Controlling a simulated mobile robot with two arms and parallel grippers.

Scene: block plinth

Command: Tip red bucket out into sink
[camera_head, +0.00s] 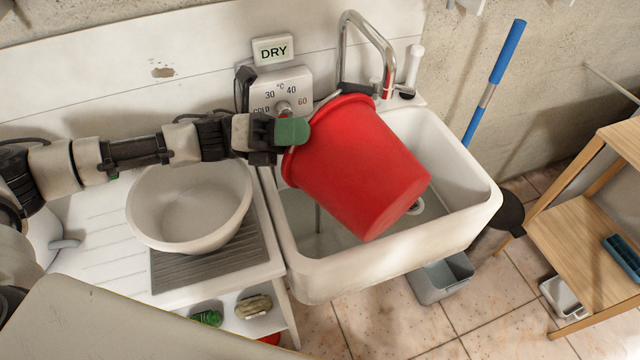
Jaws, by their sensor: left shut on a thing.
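The red bucket (357,166) is over the white sink (462,215), strongly tilted, with its rim toward the upper left and its base toward the lower right. My left gripper (293,131) comes in from the left and is shut at the bucket's rim or handle, near the upper left edge; which of the two I cannot tell. The bucket's opening faces away, so its inside is hidden. Part of the sink floor and the drain show beside and below the bucket. My right gripper is not in view.
A chrome tap (385,55) rises behind the bucket, close to its rim. A temperature dial panel (283,95) is on the wall behind my gripper. A pale basin (190,205) stands on the drainboard at left. A wooden shelf (575,220) stands at right.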

